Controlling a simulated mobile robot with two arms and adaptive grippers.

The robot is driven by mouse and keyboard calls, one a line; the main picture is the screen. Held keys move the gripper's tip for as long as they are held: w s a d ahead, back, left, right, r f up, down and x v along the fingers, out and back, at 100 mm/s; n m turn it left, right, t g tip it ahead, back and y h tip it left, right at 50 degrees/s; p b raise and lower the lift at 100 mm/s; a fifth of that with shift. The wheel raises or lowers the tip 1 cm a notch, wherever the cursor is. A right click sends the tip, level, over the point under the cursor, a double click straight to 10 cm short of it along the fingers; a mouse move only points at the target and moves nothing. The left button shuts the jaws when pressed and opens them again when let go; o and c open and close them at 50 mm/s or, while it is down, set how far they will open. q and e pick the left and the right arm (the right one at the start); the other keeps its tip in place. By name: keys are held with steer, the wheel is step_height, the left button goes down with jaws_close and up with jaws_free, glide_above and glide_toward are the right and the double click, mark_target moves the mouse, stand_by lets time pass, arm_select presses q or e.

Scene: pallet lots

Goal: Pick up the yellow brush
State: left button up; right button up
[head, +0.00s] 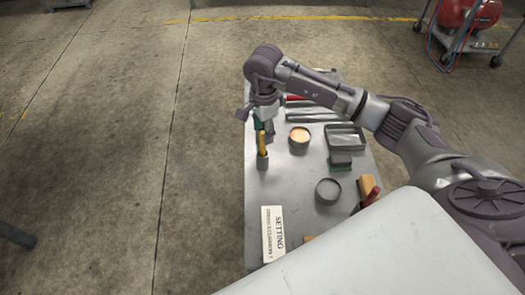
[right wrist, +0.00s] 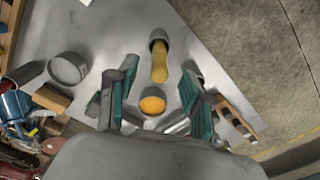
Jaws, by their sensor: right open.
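The yellow brush (head: 262,142) is near the left edge of the grey table, with a grey cup-like part at its near end. In the right wrist view the brush (right wrist: 159,66) runs down from that grey part, between my finger lines. My right gripper (head: 264,121) is open, over the far end of the brush, and partly hides it. In the right wrist view the open fingers (right wrist: 159,72) with green pads lie on either side of the brush. Whether they touch it, I cannot tell. My left gripper is not in view.
On the table (head: 258,192) are an orange-filled tin (head: 299,136), a grey round tin (head: 328,190), a grey tray (head: 346,138), a green-and-dark block (head: 340,161) and a white "SETTING" sign (head: 272,233). A red tank cart (head: 468,18) stands far right. The floor at left is mostly clear.

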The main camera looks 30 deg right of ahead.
mark_target(262, 142)
step_height(262, 142, down, 4)
steer(key=shift+s+a+f, duration=0.1)
steer(key=shift+a+f, duration=0.05)
steer(key=shift+f+b, duration=0.3)
steer(key=shift+f, duration=0.15)
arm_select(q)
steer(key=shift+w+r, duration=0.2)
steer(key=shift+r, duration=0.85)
arm_select(e)
jaws_close()
